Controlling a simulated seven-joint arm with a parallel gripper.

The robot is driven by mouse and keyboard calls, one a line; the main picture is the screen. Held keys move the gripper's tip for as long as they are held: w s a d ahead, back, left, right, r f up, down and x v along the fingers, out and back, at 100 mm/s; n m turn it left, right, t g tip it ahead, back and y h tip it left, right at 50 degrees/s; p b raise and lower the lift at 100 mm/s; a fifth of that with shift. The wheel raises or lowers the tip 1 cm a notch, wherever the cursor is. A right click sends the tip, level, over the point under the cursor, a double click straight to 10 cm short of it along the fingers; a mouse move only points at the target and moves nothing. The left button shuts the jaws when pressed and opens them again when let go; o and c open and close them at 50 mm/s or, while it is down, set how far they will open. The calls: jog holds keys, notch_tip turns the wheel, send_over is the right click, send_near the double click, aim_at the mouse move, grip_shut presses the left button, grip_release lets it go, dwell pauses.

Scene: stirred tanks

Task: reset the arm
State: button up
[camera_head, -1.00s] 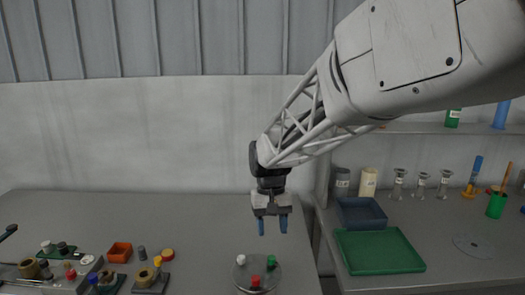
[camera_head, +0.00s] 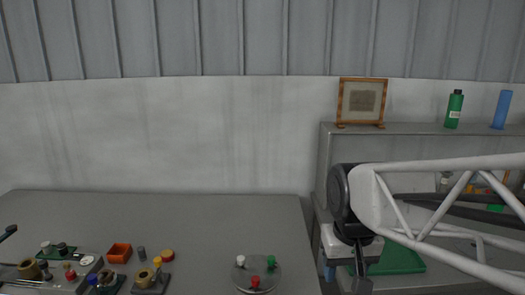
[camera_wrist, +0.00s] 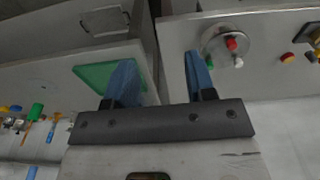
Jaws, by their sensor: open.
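My gripper (camera_wrist: 160,80) shows in the wrist view with its two blue fingers spread apart and nothing between them. In the head view my arm comes in from the right, and the gripper hangs low in front of the gap between the left table and the right bench. One blue fingertip shows there; the rest is hidden by my own wrist.
A round plate (camera_head: 247,283) with white, red and green knobs lies on the left table (camera_head: 200,225). An orange box (camera_head: 119,252) and several small parts stand farther left. A green tray (camera_head: 398,262) lies on the right bench, partly behind my arm. A framed picture (camera_head: 362,102) and bottles stand on the shelf (camera_head: 410,129).

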jog(key=s+d+f+t, duration=0.1)
jog(key=s+d, duration=0.2)
jog(key=s, duration=0.5)
jog(key=shift+f+m, duration=0.3)
dwell(5.4)
